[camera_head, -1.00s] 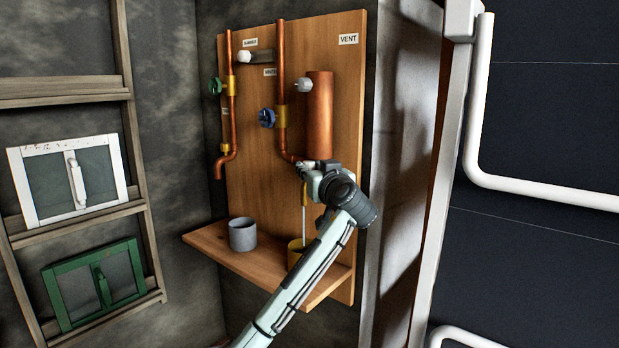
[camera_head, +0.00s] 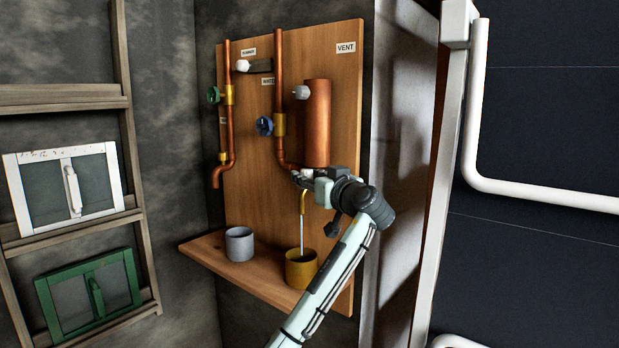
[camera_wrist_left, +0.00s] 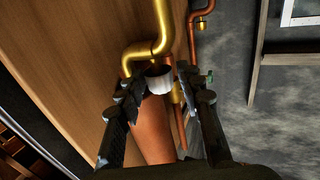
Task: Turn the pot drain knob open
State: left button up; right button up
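The white drain knob (camera_wrist_left: 157,82) sits below the copper pot (camera_head: 317,125), beside a brass outlet pipe (camera_head: 302,201). It lies between the fingers of my left gripper (camera_wrist_left: 160,82); a narrow gap shows at its right side, so the gripper looks open around it. In the head view, my left gripper (camera_head: 301,176) is just under the pot and mostly hides the knob. A thin pale stream (camera_head: 301,235) runs from the outlet into a yellow cup (camera_head: 301,268). My right gripper is not in view.
A wooden board (camera_head: 256,150) carries copper pipes, a green knob (camera_head: 213,95), a blue knob (camera_head: 264,126) and a pale upper knob (camera_head: 301,92) on the pot. A grey cup (camera_head: 240,243) stands on the shelf (camera_head: 205,246). A pillar (camera_head: 402,150) is close on the right.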

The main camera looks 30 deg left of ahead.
pick_arm(q)
jog(key=shift+o, duration=0.6)
jog(key=shift+d, duration=0.2)
jog(key=v, duration=0.7)
jog(key=shift+s+d, duration=0.2)
jog(key=shift+d, duration=0.05)
